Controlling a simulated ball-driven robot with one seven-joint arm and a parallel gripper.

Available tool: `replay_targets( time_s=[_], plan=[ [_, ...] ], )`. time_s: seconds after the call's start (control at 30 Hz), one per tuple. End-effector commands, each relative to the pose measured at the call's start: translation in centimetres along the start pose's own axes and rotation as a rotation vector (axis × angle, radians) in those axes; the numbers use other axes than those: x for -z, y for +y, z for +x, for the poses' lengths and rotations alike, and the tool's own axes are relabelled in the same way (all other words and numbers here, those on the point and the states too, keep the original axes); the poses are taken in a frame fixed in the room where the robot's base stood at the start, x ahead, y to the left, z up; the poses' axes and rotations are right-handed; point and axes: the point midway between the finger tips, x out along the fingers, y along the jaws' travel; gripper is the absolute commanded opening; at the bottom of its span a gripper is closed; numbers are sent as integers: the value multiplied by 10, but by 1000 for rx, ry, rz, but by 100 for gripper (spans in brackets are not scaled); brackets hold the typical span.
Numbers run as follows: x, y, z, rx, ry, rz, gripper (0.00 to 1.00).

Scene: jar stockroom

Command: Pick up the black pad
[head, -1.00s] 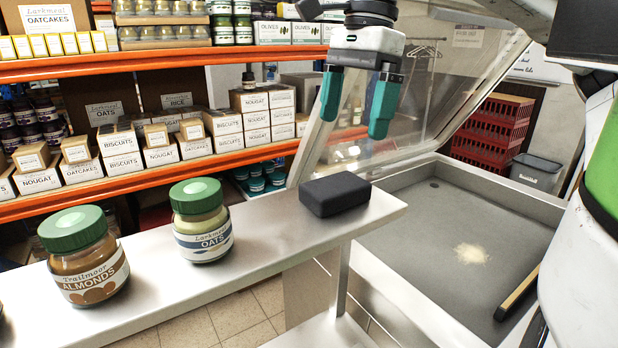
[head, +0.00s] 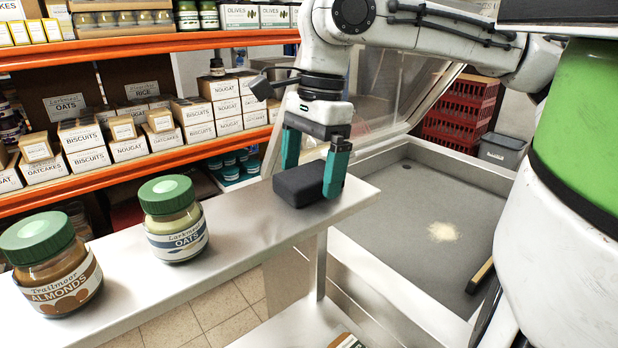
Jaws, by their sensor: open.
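The black pad (head: 302,184) is a dark block with rounded edges. It lies flat near the right end of the narrow metal shelf. My gripper (head: 312,180) points down over it with its two teal fingers apart. One finger is at the pad's far left side and the other at its right side. The right finger covers part of the pad's right end. Whether either finger touches the pad, I cannot tell.
On the same metal shelf (head: 240,225) stand an oats jar (head: 174,220) and an almonds jar (head: 50,265), both green-lidded, left of the pad. A grey-floored basin (head: 420,200) lies to the right. Stocked orange racks (head: 130,171) stand behind.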

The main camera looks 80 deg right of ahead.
Motion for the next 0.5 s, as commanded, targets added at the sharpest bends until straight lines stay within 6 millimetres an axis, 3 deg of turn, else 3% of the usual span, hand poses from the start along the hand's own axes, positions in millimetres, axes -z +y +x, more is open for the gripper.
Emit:
replay_targets(
  time_s=[0.27, 0.5],
  plan=[
    [0, 0, 3, 1, 0, 0, 98],
    [0, 0, 2, 1, 0, 0, 75]
  ],
)
